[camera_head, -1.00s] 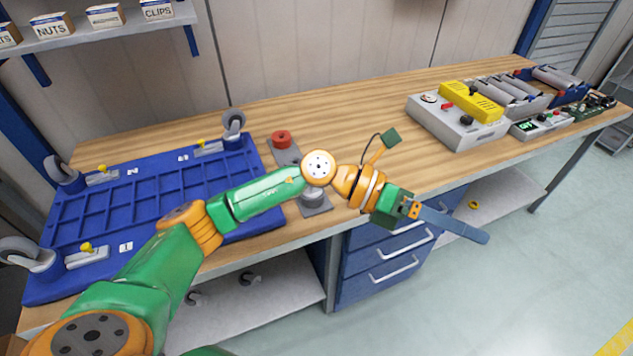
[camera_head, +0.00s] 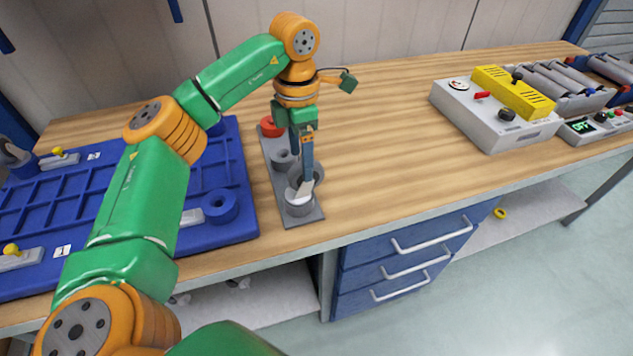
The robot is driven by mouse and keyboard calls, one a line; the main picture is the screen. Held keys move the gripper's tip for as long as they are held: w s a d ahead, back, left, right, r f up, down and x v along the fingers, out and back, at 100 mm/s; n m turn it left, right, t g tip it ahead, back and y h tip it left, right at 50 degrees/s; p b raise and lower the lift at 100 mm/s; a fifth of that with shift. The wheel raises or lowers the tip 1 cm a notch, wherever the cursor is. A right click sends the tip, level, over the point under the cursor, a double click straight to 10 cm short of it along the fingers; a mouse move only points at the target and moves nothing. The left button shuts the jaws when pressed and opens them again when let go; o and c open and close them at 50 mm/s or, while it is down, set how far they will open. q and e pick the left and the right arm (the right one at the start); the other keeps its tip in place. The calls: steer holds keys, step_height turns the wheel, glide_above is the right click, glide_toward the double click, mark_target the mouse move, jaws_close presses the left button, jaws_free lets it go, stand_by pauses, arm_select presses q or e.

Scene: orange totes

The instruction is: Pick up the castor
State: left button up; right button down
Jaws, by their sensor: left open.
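My left gripper (camera_head: 304,188) is open and points down over a grey plate (camera_head: 309,218) on the workbench. Its blue-grey finger is at a grey round part (camera_head: 318,176), just above a short silver cylinder (camera_head: 299,208) at the plate's near end. The gripper partly hides this round part, so I cannot tell whether it is a castor wheel or whether the fingers touch it. A castor (camera_head: 12,156) shows in part at the left edge, on the blue tray (camera_head: 236,170). My arm hides much of the tray. My right gripper is out of view.
A red round part (camera_head: 270,127) sits at the plate's far end. A blue ring (camera_head: 221,206) is at the tray's near right corner. A grey and yellow control box (camera_head: 490,122) stands to the right. The bench between plate and box is clear. Blue drawers (camera_head: 400,262) are below.

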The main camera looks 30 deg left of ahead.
mark_target(302, 181)
arm_select(q)
steer(key=shift+s+f, duration=0.25)
steer(key=shift+s, duration=0.05)
steer(key=shift+s+f, duration=0.15)
steer(key=shift+f, duration=0.05)
steer(key=f+p, duration=0.1)
steer(key=f, duration=0.2)
steer(key=w+f+p, duration=0.1)
steer(key=f, duration=0.2)
steer(key=shift+f, duration=0.2)
jaws_close()
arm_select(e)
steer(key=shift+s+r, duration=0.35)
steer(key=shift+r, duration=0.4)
